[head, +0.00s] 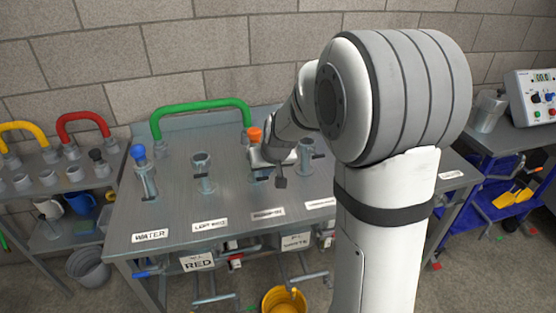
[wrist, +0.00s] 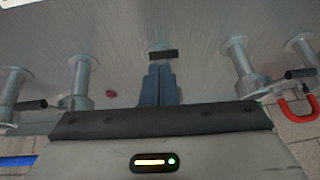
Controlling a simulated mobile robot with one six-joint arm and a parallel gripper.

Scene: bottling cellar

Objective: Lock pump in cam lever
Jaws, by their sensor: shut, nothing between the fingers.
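My gripper (wrist: 160,72) is shut and empty, its blue-grey fingers pressed together in the wrist view. A small dark bar (wrist: 162,54), perhaps a lever grip, shows just beyond the fingertips; I cannot tell whether they touch it. Two metal fittings with black-tipped levers flank it, one at left (wrist: 80,80) and one at right (wrist: 240,65). In the head view my gripper is over the middle of the steel bench (head: 150,210), near the orange cap (head: 255,135). It hides most of the fitting there. The label in front (head: 268,212) is too small to read, so I cannot identify the pump in lever.
A blue-capped fitting (head: 138,152) and a bare fitting (head: 202,170) stand to the left. A green hose (head: 200,105) arches at the back. A yellow bucket (head: 284,300) stands below the front edge. A control box (head: 535,98) is at far right. My arm hides the bench's right part.

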